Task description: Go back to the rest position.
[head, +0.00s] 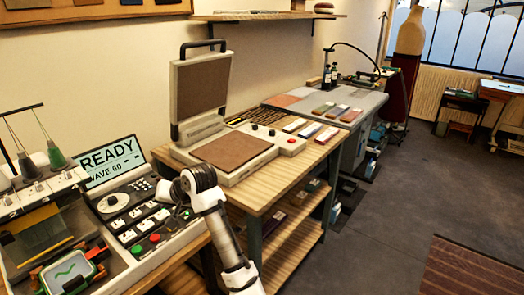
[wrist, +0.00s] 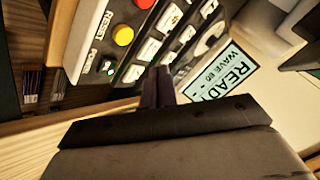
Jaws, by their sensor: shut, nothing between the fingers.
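My gripper (wrist: 158,85) shows in the wrist view as two dark fingers close together, shut with nothing between them. The fingertips cannot be made out clearly there. I cannot tell from these views whether the fingers touch the panel.
The embroidery machine's screen (head: 110,162) reads "READY WAVE 60". A green hoop (head: 70,272) is at its front. An open heat press (head: 205,90) stands on the wooden table (head: 262,192) behind my arm. A grey table (head: 365,104) is farther back. The dark floor (head: 400,200) at right is mostly clear.

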